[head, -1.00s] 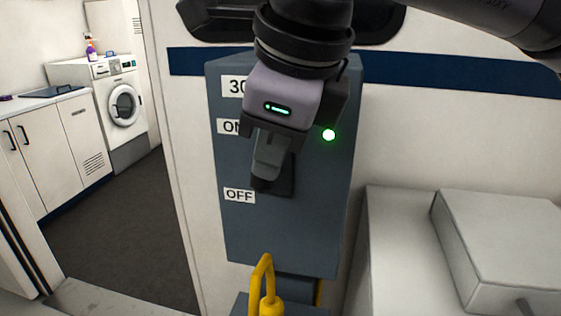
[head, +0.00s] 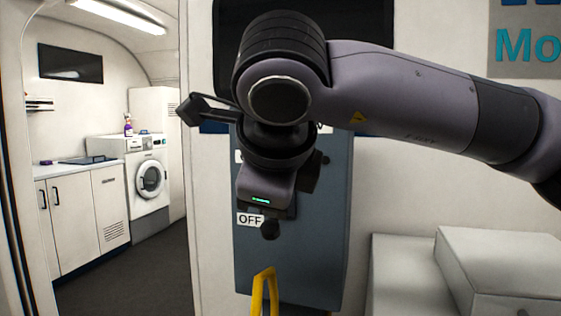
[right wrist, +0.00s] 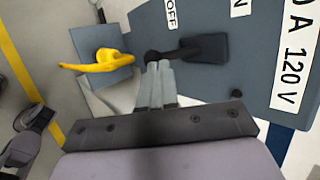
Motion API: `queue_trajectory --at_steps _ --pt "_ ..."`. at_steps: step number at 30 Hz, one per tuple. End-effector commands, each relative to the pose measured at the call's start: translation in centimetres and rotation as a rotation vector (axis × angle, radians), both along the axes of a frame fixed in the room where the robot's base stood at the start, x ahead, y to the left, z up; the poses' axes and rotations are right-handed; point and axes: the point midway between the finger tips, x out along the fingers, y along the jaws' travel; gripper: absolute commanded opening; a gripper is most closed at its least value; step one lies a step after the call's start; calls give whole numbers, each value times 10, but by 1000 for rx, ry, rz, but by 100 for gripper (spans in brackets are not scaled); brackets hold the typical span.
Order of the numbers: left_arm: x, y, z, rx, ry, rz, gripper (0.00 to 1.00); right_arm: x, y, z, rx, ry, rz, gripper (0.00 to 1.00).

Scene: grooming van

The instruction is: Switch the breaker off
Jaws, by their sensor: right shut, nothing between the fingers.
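The breaker box (head: 300,262) is a blue-grey panel on the wall, partly covered by my right arm. Its OFF label (head: 250,219) shows, and the upper labels are mostly covered. The dark lever (right wrist: 190,50) shows in the right wrist view, slanting from its mount toward the OFF side. Its round knob (head: 270,230) shows just below my gripper in the head view. My right gripper (right wrist: 158,66) is shut and empty, its fingertips at or very near the knob; contact is unclear. A small round lamp (right wrist: 236,93) on the panel looks dark. My left gripper is out of view.
A yellow handle (head: 264,290) stands just below the box. A pale bench with a raised block (head: 490,262) is at the right. A doorway on the left shows a washing machine (head: 150,180) and cabinets (head: 80,215).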

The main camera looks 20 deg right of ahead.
Motion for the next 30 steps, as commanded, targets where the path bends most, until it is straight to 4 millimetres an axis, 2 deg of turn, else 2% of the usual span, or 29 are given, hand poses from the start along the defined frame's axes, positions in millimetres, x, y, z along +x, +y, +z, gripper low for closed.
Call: queue_trajectory --at_steps 13,26,30 --pt "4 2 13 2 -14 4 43 0 0 16 0 2 0 0" --pt "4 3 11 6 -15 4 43 0 0 16 1 3 1 0" --pt "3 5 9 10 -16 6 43 -3 2 22 2 2 4 0"
